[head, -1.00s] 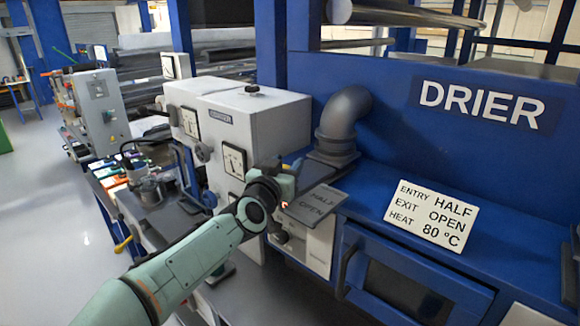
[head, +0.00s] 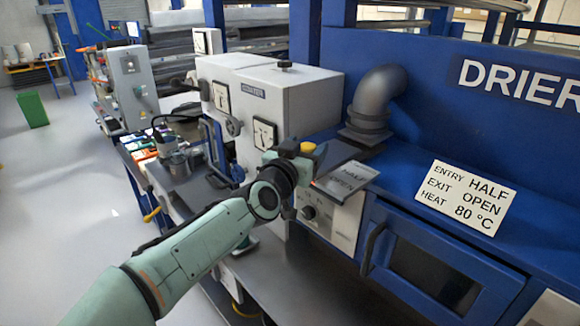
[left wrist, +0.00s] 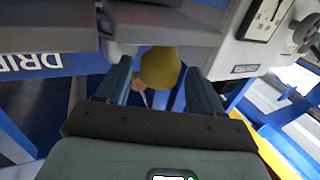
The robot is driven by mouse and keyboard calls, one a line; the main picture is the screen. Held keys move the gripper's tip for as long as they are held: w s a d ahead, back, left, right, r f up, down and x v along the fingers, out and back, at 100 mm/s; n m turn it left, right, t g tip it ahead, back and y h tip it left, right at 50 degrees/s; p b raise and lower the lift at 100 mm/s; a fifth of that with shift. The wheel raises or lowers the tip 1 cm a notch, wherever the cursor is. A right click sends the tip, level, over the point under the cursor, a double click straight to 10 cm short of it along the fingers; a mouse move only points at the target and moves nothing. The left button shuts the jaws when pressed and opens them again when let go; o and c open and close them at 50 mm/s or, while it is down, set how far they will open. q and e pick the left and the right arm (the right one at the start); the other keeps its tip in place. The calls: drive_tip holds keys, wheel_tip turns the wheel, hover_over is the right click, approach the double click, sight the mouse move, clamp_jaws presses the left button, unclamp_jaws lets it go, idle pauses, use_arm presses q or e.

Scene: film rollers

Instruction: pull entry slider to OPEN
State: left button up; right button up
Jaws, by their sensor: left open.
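The entry slider's yellow knob (head: 308,148) shows beside my left gripper (head: 298,156) in the head view, at the left end of the drier. A grey plate (head: 350,172) lettered HALF and OPEN lies just right of it. In the left wrist view the rounded yellow knob (left wrist: 160,68) is between the two open fingers of my left gripper (left wrist: 160,92), with no clear grip on it. The slider's shaft and its exact position against the lettering are hidden by the gripper. My right gripper is not in view.
A white sign (head: 465,198) reads ENTRY HALF, EXIT OPEN, HEAT 80 °C. A grey elbow pipe (head: 372,100) rises behind the plate. A grey cabinet with gauges (head: 300,95) stands close behind my gripper. A black door handle (head: 374,247) sticks out at the drier front.

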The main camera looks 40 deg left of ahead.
use_arm(q)
drive_tip(key=b+v, duration=0.2)
drive_tip(key=v, duration=0.9)
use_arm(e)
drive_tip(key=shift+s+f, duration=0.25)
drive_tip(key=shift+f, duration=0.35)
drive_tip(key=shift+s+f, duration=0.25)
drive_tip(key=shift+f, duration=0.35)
use_arm(q)
drive_tip(key=shift+a, duration=0.1)
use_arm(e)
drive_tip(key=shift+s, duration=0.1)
